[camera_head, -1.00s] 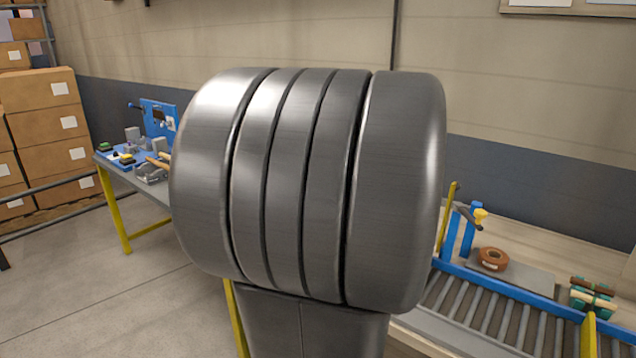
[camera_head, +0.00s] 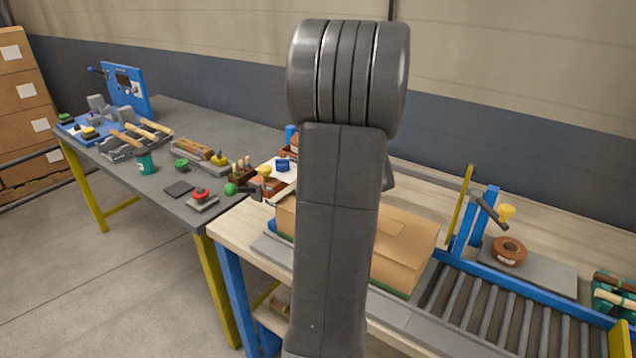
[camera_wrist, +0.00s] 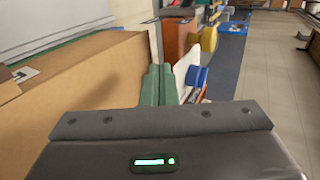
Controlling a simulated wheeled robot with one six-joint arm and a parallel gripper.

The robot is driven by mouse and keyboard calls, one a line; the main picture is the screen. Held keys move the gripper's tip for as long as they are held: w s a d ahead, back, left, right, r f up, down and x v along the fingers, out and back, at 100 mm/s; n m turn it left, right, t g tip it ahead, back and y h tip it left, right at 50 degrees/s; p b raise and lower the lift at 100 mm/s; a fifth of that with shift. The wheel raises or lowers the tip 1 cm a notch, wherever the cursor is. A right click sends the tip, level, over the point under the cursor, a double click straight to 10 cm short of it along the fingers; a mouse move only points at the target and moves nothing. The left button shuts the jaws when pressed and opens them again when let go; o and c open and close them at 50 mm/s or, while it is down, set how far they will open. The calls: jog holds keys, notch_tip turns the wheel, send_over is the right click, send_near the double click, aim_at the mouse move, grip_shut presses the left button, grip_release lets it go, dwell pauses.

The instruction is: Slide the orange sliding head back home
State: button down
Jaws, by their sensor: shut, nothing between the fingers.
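My gripper shows in the wrist view (camera_wrist: 159,70). Its two green fingers lie side by side, shut, with nothing between them. Past the fingertips stands an orange-red upright part (camera_wrist: 178,40), which may be the orange sliding head; I cannot tell for sure. A yellow knob (camera_wrist: 208,38) and a blue block (camera_wrist: 197,76) are just right of it. In the head view my arm hides the gripper and part of this area. An orange-red piece (camera_head: 291,152) peeks out left of the arm, near the blue block and the yellow knob (camera_head: 264,170).
A cardboard box (camera_head: 405,245) stands close beside my gripper, on its left in the wrist view. A roller conveyor (camera_head: 490,305) and a brown roll (camera_head: 509,250) are at right. The grey bench (camera_head: 225,135) at left holds several tools. The floor at left is clear.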

aim_at(268, 177)
jog(key=w+a, duration=0.1)
jog(key=w+a+p, duration=0.1)
jog(key=a, duration=0.1)
jog(key=w+a+f, duration=0.1)
jog(key=shift+w+a+p, duration=0.2)
jog(key=shift+a+p, duration=0.1)
jog(key=shift+a, duration=0.05)
jog(key=shift+w+a+f+b, duration=0.1)
jog(key=shift+w+a+b, duration=0.1)
jog(key=shift+a+b, duration=0.15)
jog(key=w+a+b, duration=0.1)
jog(key=a, duration=0.1)
jog(key=w+a, duration=0.2)
jog(key=shift+w+a+b, duration=0.1)
jog(key=shift+a+b, duration=0.15)
jog(key=shift+b, duration=0.15)
